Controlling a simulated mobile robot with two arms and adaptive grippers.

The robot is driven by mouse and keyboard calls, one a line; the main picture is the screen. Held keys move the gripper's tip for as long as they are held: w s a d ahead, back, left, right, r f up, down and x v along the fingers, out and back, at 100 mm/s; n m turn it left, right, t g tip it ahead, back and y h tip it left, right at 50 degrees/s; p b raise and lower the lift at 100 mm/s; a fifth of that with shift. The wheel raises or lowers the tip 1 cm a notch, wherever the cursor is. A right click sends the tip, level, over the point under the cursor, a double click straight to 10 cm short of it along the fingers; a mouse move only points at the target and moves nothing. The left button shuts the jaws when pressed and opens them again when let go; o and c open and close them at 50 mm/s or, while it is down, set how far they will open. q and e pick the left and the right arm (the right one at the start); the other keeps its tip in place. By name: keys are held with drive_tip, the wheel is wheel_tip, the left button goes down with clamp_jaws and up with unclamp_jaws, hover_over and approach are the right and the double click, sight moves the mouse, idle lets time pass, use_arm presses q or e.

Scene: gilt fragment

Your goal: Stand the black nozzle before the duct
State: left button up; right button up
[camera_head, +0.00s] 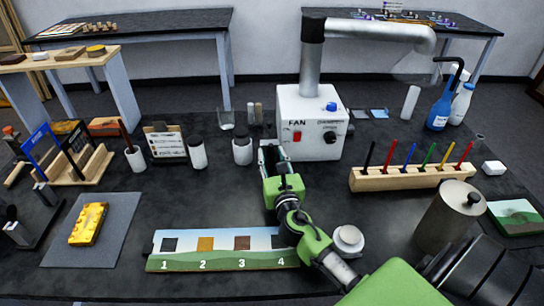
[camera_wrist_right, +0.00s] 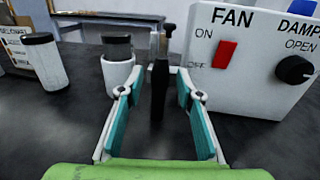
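A slim black upright piece, which looks like the black nozzle (camera_wrist_right: 158,92), is between the fingers of my right gripper (camera_wrist_right: 158,72) in the right wrist view. Dark gaps show on both sides of it, so the fingers look open around it. Whether its foot touches the table is unclear. In the head view my right gripper (camera_head: 270,150) is at the left side of the white fan box and hides this piece. The silver duct (camera_head: 311,65) rises from the fan box and bends right to a clear hood (camera_head: 415,70). My left gripper is not in view.
The fan box (camera_head: 308,125) stands close right of my right gripper. Black-lidded white jars (camera_head: 242,150) stand to its left. A wooden rack with coloured sticks (camera_head: 410,179), a metal canister (camera_head: 450,215) and bottles (camera_head: 440,108) are at right. A numbered strip (camera_head: 222,264) lies in front.

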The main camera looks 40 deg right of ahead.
drive_tip(key=shift+r, duration=0.2)
drive_tip(key=shift+s+a+f, duration=0.15)
drive_tip(key=shift+s, duration=0.15)
drive_tip(key=b+v, duration=0.1)
drive_tip(key=v, duration=0.9)
drive_tip(key=shift+s+a, duration=0.1)
drive_tip(key=shift+s, duration=0.1)
drive_tip(key=shift+s+a, duration=0.15)
drive_tip(key=shift+s, duration=0.25)
